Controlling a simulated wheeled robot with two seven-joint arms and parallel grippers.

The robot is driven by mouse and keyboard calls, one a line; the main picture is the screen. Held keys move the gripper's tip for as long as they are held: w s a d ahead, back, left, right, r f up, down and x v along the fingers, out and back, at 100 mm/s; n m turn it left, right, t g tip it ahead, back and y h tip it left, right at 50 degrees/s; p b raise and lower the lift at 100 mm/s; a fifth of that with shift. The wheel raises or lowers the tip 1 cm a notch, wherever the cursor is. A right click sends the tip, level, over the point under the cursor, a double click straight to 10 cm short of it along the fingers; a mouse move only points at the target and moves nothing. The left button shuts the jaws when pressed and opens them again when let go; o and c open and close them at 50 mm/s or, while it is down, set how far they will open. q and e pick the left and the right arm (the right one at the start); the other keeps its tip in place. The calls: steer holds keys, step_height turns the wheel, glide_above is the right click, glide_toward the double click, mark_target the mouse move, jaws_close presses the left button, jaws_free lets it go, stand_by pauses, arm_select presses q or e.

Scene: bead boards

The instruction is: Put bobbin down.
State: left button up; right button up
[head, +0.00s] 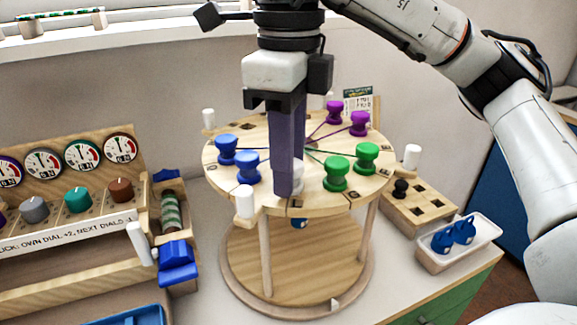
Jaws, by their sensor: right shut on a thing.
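My right gripper (284,188) reaches straight down over the round wooden board (312,206). Its long purple-grey fingers are shut on a pale, whitish bobbin (298,174), mostly hidden behind them; whether it touches the board is hard to tell. Two blue bobbins (247,167) stand on the board left of the gripper. Thin coloured threads run from the bobbins toward the board's middle, which the gripper partly covers. My left gripper is out of view.
White pegs (244,202) stand around the board's rim. A dial panel (80,170) with coloured knobs is at left, beside a striped roller (169,212). At right are a wooden block with square holes (420,207) and a white tray (459,246) holding blue pieces.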

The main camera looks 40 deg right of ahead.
steer(key=shift+f, duration=0.15)
steer(key=o, duration=1)
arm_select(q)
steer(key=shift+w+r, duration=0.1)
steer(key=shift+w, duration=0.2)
arm_select(e)
steer(key=shift+o, duration=0.2)
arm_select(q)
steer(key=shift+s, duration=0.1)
arm_select(e)
steer(key=shift+r, duration=0.4)
arm_select(q)
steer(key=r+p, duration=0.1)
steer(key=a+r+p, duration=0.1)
steer(key=p, duration=0.1)
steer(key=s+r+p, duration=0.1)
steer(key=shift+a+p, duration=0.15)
steer(key=shift+p, duration=0.25)
arm_select(e)
step_height(320, 180, up, 12)
steer(key=shift+f, duration=0.2)
